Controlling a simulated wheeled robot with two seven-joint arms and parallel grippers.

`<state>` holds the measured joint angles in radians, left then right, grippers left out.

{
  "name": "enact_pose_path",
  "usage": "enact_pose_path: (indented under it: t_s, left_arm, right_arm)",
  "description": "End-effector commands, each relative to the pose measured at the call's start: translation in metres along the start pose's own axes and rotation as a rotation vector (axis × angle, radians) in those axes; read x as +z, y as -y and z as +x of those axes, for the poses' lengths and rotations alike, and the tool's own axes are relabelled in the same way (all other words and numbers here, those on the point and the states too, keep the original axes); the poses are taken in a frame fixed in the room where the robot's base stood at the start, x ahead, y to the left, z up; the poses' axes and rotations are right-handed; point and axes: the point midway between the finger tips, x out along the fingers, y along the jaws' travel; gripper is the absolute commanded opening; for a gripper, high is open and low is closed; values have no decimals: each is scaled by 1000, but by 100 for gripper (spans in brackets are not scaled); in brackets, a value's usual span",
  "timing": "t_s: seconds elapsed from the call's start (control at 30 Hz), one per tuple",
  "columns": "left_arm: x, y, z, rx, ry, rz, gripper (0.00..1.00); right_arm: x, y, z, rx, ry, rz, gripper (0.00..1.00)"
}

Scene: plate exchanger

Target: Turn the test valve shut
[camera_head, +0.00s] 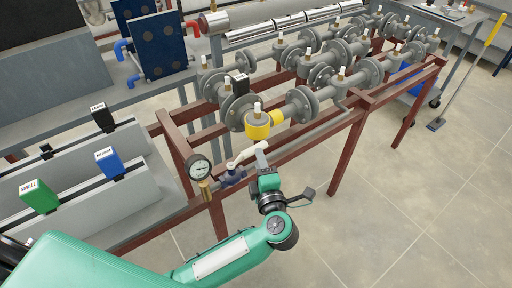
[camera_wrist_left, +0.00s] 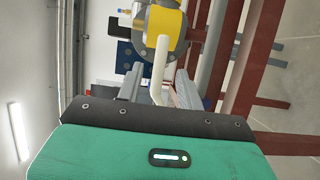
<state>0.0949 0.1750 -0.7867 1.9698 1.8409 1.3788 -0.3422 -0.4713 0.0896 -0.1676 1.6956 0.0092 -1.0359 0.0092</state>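I see no clear contact. The lever's lower end is hidden by the gripper body. My right gripper is in neither view.
A yellow pipe fitting (camera_head: 262,123) is close behind the lever, with grey flanged pipes (camera_head: 302,103) beyond. Red frame rails (camera_head: 340,140) run alongside. Green (camera_head: 39,196), blue (camera_head: 110,162) and black (camera_head: 104,119) tagged blocks are at left.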

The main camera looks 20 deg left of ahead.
Motion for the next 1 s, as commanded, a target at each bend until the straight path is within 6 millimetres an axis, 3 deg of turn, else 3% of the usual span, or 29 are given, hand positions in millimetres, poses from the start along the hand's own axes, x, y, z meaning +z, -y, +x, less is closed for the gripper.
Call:
enact_pose_path:
  t_s: [0.1, 0.3, 0.7, 0.9, 1.0]
  left_arm:
    - [0, -1, 24, 4, -1, 2, 37]
    - [0, 0, 48, 1, 0, 1, 37]
    - [0, 0, 55, 0, 0, 0, 37]
    - [0, 0, 55, 0, 0, 0, 0]
    - [0, 0, 55, 0, 0, 0, 0]
  right_arm:
    - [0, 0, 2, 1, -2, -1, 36]
    - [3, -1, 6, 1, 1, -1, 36]
    - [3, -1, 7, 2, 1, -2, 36]
    - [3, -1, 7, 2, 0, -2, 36]
    - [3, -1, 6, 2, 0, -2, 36]
